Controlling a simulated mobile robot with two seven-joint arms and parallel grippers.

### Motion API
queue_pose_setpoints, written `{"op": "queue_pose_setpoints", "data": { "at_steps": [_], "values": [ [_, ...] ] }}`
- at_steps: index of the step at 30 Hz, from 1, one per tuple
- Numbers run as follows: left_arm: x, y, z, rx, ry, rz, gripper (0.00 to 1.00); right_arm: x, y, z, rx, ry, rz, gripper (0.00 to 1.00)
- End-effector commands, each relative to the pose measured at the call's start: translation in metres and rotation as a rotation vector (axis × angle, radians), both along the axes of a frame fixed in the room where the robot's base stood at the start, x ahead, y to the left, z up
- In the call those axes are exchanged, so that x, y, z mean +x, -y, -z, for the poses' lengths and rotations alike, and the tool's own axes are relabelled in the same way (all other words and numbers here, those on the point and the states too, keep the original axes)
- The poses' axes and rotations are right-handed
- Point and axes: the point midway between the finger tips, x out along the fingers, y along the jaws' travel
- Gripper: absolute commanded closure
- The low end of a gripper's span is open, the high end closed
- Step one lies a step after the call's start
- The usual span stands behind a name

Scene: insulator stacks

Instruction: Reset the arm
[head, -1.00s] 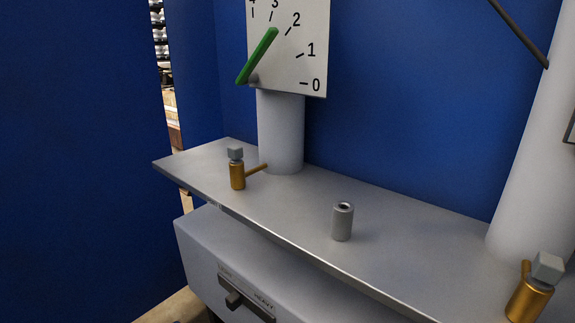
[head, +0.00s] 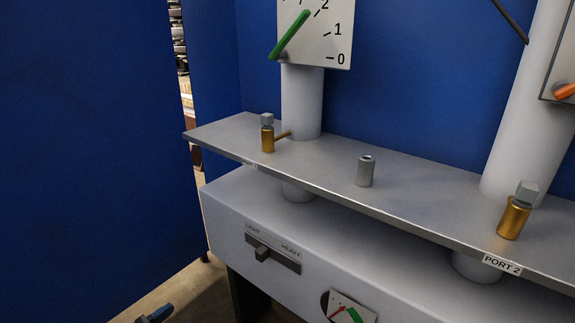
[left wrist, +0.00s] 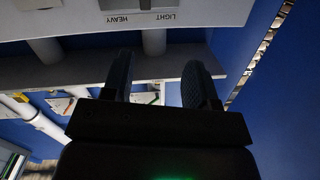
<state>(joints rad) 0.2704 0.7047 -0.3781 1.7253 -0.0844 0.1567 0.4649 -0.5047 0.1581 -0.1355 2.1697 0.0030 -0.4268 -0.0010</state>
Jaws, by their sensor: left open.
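My left gripper (left wrist: 158,70) shows in the left wrist view with its two dark fingers apart and nothing between them. That view sees the grey console with its LIGHT/HEAVY slider (left wrist: 145,5) upside down at the top. The fingers overlap the underside of the shelf (left wrist: 65,72) in the picture; I cannot tell the distance. In the head view only a small dark blue piece (head: 155,315) shows at the bottom edge, and I cannot tell whether it is part of my arm. My right gripper is not in view.
A metal shelf (head: 325,168) carries two brass valves (head: 267,139) (head: 515,217) and a small grey cylinder (head: 366,171). A dial with a green needle (head: 290,35) stands above. Below is the console (head: 225,205) with a slider (head: 262,254) and gauge (head: 350,309). A blue wall (head: 85,150) stands left.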

Motion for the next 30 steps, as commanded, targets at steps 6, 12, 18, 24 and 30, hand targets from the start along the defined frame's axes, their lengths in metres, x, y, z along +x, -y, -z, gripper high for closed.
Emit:
{"op": "queue_pose_setpoints", "data": {
  "at_steps": [6,12,18,24,30],
  "values": [
    [-0.006,0.005,-0.012,0.122,0.002,-0.102,0.47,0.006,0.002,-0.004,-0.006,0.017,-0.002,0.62],
    [-0.04,0.003,-0.016,0.179,-0.066,-0.203,0.47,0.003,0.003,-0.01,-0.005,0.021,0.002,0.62],
    [-0.094,-0.003,-0.019,0.198,-0.178,-0.31,0.47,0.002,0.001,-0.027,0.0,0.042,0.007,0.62],
    [-0.16,-0.011,-0.02,0.159,-0.317,-0.425,0.47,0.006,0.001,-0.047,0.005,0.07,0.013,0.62],
    [-0.224,-0.02,-0.021,0.084,-0.427,-0.536,0.47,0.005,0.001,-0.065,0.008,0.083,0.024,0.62]
  ]
}}
